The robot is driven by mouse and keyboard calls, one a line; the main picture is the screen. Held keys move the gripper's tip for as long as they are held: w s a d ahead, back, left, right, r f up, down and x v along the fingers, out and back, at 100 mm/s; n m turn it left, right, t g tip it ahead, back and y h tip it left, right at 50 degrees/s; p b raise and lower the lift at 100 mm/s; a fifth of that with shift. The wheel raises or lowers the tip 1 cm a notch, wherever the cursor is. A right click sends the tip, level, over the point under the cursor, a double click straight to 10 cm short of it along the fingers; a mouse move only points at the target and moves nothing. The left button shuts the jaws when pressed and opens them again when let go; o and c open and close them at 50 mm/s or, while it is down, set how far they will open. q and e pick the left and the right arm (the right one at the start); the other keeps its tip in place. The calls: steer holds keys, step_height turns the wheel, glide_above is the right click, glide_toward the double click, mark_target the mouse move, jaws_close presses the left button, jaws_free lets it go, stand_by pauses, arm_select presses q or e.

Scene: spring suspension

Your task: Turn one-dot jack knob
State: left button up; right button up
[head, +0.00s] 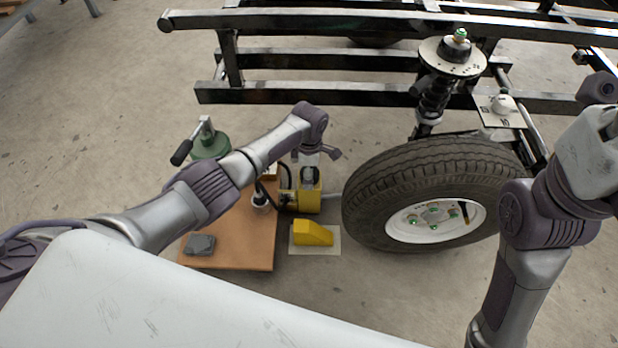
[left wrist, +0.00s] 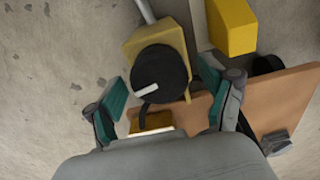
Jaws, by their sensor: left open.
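A yellow jack (head: 308,198) stands on the floor between the wooden board and the tire. Its round black knob (left wrist: 160,74) has one white bar on its face and sits on the yellow body (left wrist: 140,47) in the left wrist view. I cannot make out any dot marking. My left gripper (head: 320,154) is above the jack in the head view. In the left wrist view, its two teal-padded fingers (left wrist: 162,88) are spread apart, one on each side of the knob, with visible gaps. My right arm shows at the right, but its gripper is out of view.
A wooden board (head: 235,245) carries a grey block (head: 199,245). A green device with a black handle (head: 209,145) stands behind. A yellow wedge (head: 312,233) lies in front of the jack.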

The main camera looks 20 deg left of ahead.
arm_select(q)
steer(key=shift+f, duration=0.25)
